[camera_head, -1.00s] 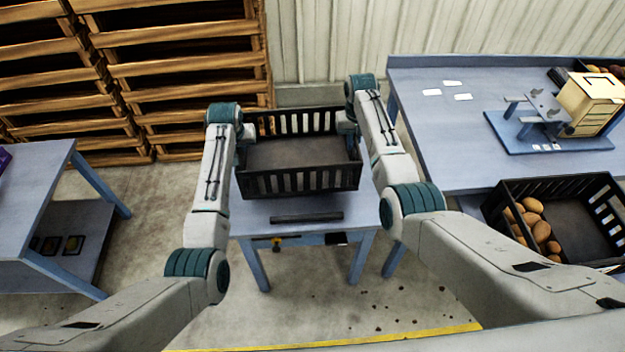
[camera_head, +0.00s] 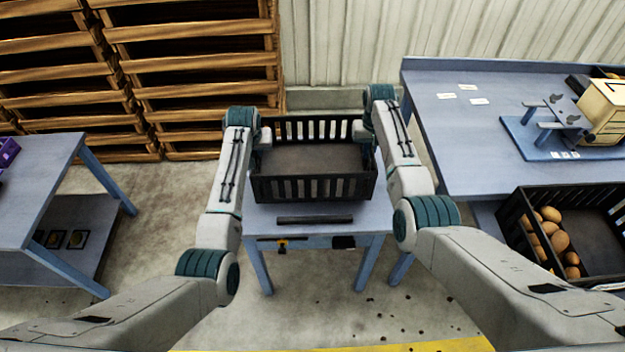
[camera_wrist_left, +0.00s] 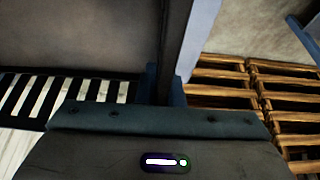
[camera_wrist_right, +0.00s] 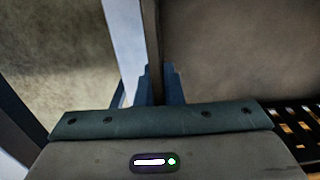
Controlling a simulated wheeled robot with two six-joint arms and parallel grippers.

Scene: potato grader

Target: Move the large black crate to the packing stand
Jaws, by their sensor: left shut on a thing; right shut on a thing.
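The large black crate (camera_head: 312,188) is empty, with slatted walls, and looks level. It is over a small blue stand (camera_head: 262,215); the frames do not clearly show whether its bottom touches the top. My left gripper (camera_head: 262,138) is shut on the crate's left end wall, and my right gripper (camera_head: 364,132) is shut on its right end wall. In the left wrist view the fingers (camera_wrist_left: 165,85) pinch the dark wall, with the crate floor (camera_wrist_left: 80,35) to the left. In the right wrist view the fingers (camera_wrist_right: 158,85) pinch the opposite wall.
A dark bar (camera_head: 315,220) lies at the stand's front. A blue table (camera_head: 35,190) is at left. A blue bench (camera_head: 465,150) at right bears a sorting fixture (camera_head: 550,140); a black crate with potatoes (camera_head: 525,245) is nearby. Wooden pallets (camera_head: 190,75) stand behind left.

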